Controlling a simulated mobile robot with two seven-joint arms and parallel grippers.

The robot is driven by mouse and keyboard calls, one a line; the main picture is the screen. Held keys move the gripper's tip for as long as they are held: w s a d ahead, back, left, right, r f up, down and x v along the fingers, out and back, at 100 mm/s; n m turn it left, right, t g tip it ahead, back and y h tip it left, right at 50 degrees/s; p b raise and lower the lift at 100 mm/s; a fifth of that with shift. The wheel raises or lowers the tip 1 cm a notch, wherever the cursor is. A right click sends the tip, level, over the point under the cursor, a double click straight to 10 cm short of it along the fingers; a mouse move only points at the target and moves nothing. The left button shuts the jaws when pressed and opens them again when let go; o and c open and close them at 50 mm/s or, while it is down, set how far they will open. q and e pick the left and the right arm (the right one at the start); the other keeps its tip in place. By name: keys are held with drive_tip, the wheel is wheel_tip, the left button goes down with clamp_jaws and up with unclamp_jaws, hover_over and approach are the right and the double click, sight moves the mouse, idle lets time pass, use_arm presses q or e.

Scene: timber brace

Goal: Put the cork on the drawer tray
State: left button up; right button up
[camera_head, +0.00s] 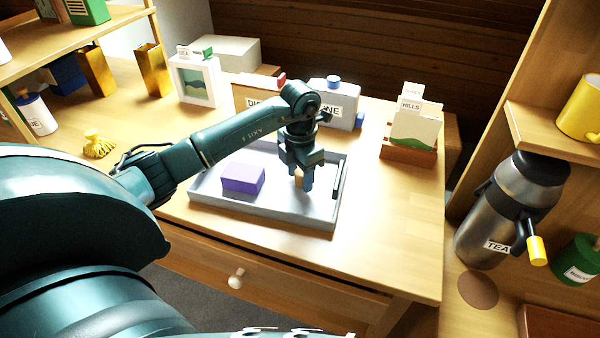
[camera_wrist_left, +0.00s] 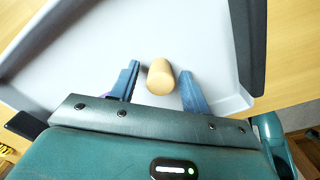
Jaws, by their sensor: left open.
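The cork (camera_wrist_left: 160,77) is a small tan cylinder. In the left wrist view it stands between the two blue fingertips of my left gripper (camera_wrist_left: 161,85), with a gap on each side. In the head view the cork (camera_head: 299,177) shows low between the fingers of my left gripper (camera_head: 301,178), partly hidden by them. The gripper is open and points down over the grey drawer tray (camera_head: 270,208). The cork is over the right part of the tray floor and appears to rest on it. My right gripper is not in view.
A purple box (camera_head: 243,178) lies in the tray, left of the gripper. The tray has raised rims and a dark handle (camera_head: 338,181) at its right. Card holders stand behind it. A steel tea flask (camera_head: 515,205) stands at the right. The table right of the tray is clear.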

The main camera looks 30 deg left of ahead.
sight(300, 172)
use_arm(q)
wheel_tip(300, 172, up, 12)
drive_tip(key=shift+r, duration=0.2)
idle(0.4)
idle(0.4)
